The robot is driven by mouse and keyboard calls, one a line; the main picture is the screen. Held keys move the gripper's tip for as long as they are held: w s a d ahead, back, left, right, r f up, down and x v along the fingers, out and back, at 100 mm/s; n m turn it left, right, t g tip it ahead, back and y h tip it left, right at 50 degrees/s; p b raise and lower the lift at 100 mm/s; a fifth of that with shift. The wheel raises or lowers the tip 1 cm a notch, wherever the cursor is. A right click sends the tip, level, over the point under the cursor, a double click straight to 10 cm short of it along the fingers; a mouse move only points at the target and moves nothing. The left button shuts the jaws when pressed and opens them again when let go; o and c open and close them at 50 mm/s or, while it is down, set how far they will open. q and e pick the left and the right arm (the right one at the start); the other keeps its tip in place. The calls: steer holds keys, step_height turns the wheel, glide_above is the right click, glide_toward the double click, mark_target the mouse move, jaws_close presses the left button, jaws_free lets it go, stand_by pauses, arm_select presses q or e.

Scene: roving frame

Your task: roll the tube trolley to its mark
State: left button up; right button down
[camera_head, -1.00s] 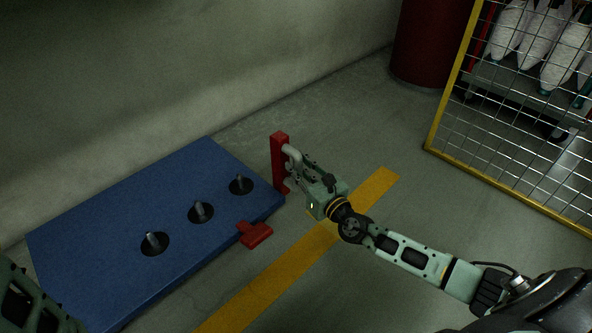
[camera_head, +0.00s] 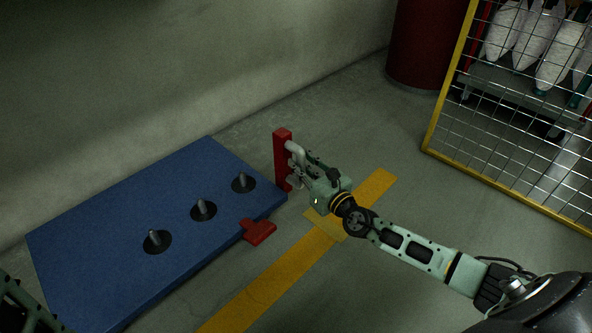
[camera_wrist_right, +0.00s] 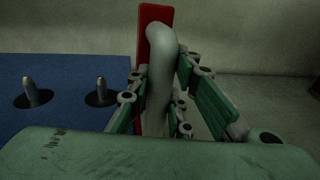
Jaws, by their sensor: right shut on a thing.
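The tube trolley is a low blue deck (camera_head: 90,235) with several upright grey pegs in black discs. A red post (camera_head: 282,160) with a pale grey handle (camera_head: 295,152) stands at its right end. My right gripper (camera_head: 297,170) is shut on the handle; the right wrist view shows its green fingers on both sides of the handle (camera_wrist_right: 160,80). A red block (camera_head: 260,232) sticks out from the deck's front edge. A yellow floor line (camera_head: 255,295) carries a short cross patch (camera_head: 328,224), partly hidden by my right arm, to the right of the red block. My left gripper does not show.
A pale wall (camera_head: 150,90) runs behind the trolley. A dark red drum (camera_head: 425,45) stands at the back right. A yellow-framed mesh panel (camera_head: 500,130) stands at right, with white objects behind it. Grey floor between the post and the panel is clear.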

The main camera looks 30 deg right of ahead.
steer(key=d+b, duration=0.1)
steer(key=w+d+b, duration=0.1)
steer(key=d+b, duration=0.2)
steer(key=d, duration=0.1)
steer(key=shift+w+d+b, duration=0.15)
steer(key=shift+w+b, duration=0.15)
steer(key=shift+w, duration=0.1)
stand_by(0.3)
stand_by(0.4)
steer(key=c, duration=1.2)
jaws_free()
steer(key=shift+s, duration=0.15)
steer(key=shift+s+d, duration=0.2)
steer(key=shift+s, duration=1.5)
steer(key=shift+s+d, duration=0.2)
steer(key=shift+s, duration=1.45)
